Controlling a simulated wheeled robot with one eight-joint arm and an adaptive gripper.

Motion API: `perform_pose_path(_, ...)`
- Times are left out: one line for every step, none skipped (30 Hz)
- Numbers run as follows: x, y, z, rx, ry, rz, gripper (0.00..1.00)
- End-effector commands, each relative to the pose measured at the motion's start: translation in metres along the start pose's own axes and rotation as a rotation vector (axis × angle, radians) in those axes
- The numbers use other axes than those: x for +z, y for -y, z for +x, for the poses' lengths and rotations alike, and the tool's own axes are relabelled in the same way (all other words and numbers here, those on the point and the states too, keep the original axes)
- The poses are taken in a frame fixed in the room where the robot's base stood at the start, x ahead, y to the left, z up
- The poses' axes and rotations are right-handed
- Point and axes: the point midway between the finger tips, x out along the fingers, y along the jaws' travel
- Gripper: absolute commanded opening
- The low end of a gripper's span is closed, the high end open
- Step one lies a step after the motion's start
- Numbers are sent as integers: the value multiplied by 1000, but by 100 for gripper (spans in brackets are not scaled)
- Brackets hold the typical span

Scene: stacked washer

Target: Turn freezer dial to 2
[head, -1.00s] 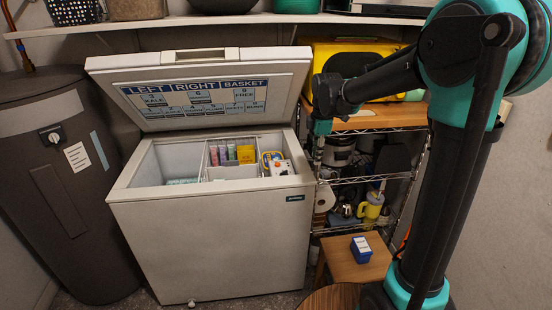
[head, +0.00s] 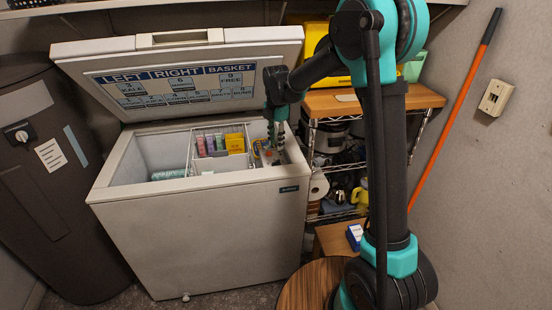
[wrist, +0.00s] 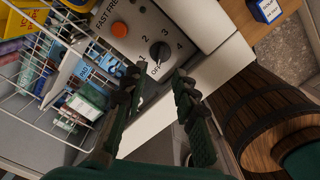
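The chest freezer (head: 215,230) stands with its lid (head: 185,75) raised. Its control panel (wrist: 142,22) fills the top of the wrist view, with a round black freezer dial (wrist: 160,51) beside an orange button (wrist: 119,29). Printed around the dial are OFF and the numbers 1 to 4; I cannot clearly tell where its pointer stands. My gripper (wrist: 158,74) is open and empty, its two dark fingers apart, with the dial just beyond the gap between their tips. In the head view my gripper (head: 275,138) points down over the freezer's right end and partly hides the panel.
A wire basket (wrist: 62,65) with packets lies left of the fingers. A wire shelf with a wooden top (head: 350,102) stands close right of the freezer. A wooden barrel (wrist: 245,115) is at the right of the wrist view. The raised lid is behind my gripper.

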Motion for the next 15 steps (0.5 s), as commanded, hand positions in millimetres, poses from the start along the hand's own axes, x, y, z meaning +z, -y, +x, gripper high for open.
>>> perform_pose_path(0,0,11,0,0,0,28)
perform_pose_path(0,-1,17,0,0,0,28)
perform_pose_path(0,0,24,0,0,0,28)
perform_pose_path(0,0,30,0,0,0,28)
perform_pose_path(0,0,36,0,0,0,28)
perform_pose_path(0,-1,43,0,0,1,28)
perform_pose_path(0,0,48,0,0,1,28)
perform_pose_path(0,0,52,0,0,1,28)
perform_pose_path(0,0,58,0,0,1,28)
perform_pose_path(0,0,62,0,0,1,28)
perform_pose_path(0,0,65,0,0,1,28)
perform_pose_path(0,0,69,0,0,1,28)
perform_pose_path(0,0,72,0,0,1,28)
perform_pose_path(0,0,74,0,0,1,28)
perform_pose_path(0,0,77,0,0,1,28)
